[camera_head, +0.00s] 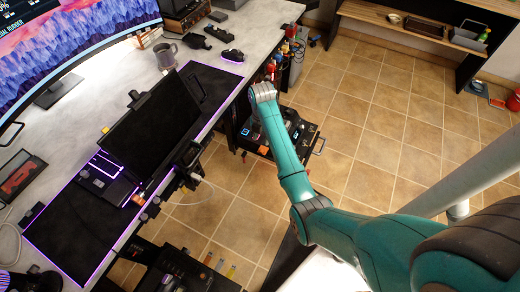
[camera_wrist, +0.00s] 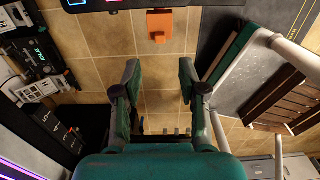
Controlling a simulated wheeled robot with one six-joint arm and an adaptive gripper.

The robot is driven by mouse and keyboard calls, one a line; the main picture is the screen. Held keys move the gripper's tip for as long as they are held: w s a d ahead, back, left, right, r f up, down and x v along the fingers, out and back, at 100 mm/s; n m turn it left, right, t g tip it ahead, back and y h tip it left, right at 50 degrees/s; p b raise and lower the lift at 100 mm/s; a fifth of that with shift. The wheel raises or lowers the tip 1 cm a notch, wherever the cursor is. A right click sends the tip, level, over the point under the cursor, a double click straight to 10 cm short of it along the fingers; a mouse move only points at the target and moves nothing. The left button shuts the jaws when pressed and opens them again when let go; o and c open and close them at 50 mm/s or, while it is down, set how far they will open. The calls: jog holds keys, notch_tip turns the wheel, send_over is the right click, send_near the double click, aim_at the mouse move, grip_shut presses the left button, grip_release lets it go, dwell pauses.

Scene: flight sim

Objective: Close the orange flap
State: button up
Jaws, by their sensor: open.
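In the wrist view, a small orange flap (camera_wrist: 160,22) shows near the top centre. It looks square, with a small orange piece at its lower edge, and lies beyond my fingertips. I cannot tell its angle. My gripper (camera_wrist: 158,70) is open, with its two dark green fingers apart and nothing between them. The flap appears ahead of the gap between the fingers, and no contact shows. In the head view, my green arm reaches toward the desk edge, and my fingers cannot be made out. Small orange spots (camera_head: 247,132) show on a dark unit there, too small to identify.
The desk (camera_head: 225,90) with a dark screen (camera_head: 150,125) and a mug (camera_head: 166,55) lies left of my arm. A black panel box (camera_head: 185,270) stands low at the front. Tiled floor (camera_head: 375,110) is clear to the right. In the wrist view, a slatted wooden piece (camera_wrist: 275,103) is at right.

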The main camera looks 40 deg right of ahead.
aim_at(262, 151)
notch_tip(262, 151, down, 8)
jog(key=shift+f, duration=0.25)
grip_shut()
